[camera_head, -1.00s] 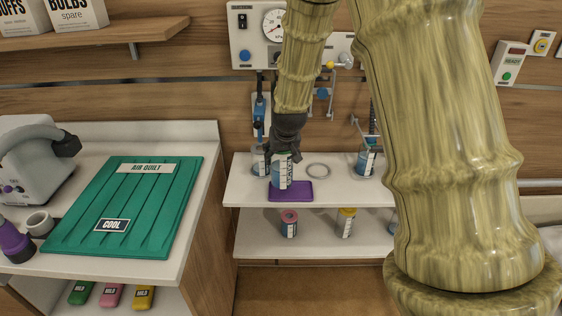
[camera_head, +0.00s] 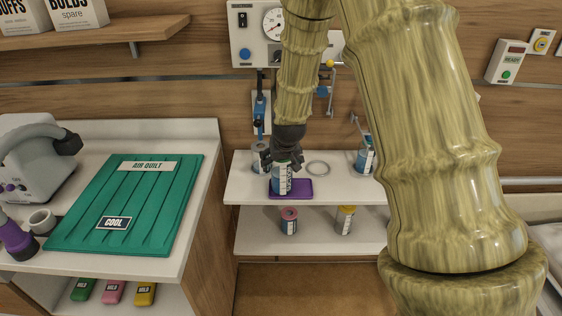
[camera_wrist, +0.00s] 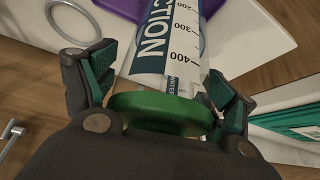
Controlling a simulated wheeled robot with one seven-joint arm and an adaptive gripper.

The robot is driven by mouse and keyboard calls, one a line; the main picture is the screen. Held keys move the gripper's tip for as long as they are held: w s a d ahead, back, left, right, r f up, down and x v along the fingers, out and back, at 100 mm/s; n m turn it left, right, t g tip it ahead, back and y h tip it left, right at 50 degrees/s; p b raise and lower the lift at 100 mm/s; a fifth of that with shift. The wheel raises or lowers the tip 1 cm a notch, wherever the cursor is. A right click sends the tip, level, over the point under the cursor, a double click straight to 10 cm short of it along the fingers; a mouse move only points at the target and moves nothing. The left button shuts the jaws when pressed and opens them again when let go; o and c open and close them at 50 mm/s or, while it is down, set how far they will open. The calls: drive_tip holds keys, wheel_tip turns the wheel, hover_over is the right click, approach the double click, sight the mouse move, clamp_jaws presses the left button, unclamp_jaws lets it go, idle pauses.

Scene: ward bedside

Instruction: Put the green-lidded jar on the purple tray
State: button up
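The green-lidded jar (camera_head: 280,180) has a blue and white label and stands upright on the purple tray (camera_head: 303,188), on the upper white shelf. My gripper (camera_head: 283,161) is around the jar's top from above. In the wrist view, the green lid (camera_wrist: 160,112) lies between the two fingers of my gripper (camera_wrist: 162,92). The fingers look spread, one on each side of the jar, with narrow gaps. The purple tray (camera_wrist: 212,8) shows behind the jar's base, which the label side partly hides.
An empty ring (camera_head: 318,168) lies on the upper shelf right of the tray. A blue jar (camera_head: 363,160) stands further right. The lower shelf holds a pink-lidded jar (camera_head: 289,220) and a yellow-lidded jar (camera_head: 345,220). A wall gauge panel (camera_head: 255,50) is behind my arm.

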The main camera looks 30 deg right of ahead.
drive_tip(key=shift+r, duration=0.1)
drive_tip(key=b+v, duration=0.2)
drive_tip(key=v, duration=1)
drive_tip(key=s+a+f+n+g, duration=0.15)
drive_tip(key=s+f, duration=0.25)
drive_tip(key=f, duration=0.5)
drive_tip(key=s+a+f, duration=0.3)
drive_tip(key=s+f, duration=0.1)
drive_tip(key=f, duration=0.5)
drive_tip(key=s+a+f+n+g, duration=0.1)
drive_tip(key=s+a+f, duration=0.25)
drive_tip(key=f, duration=0.55)
drive_tip(key=s+a+f+g+y, duration=0.1)
drive_tip(key=s+a+f, duration=0.3)
drive_tip(key=s+f, duration=0.4)
drive_tip(key=s+a+f+n+g+y, duration=0.1)
drive_tip(key=s+a+f, duration=0.3)
drive_tip(key=s+f, duration=0.5)
drive_tip(key=s+g, duration=0.1)
drive_tip(key=s, duration=0.7)
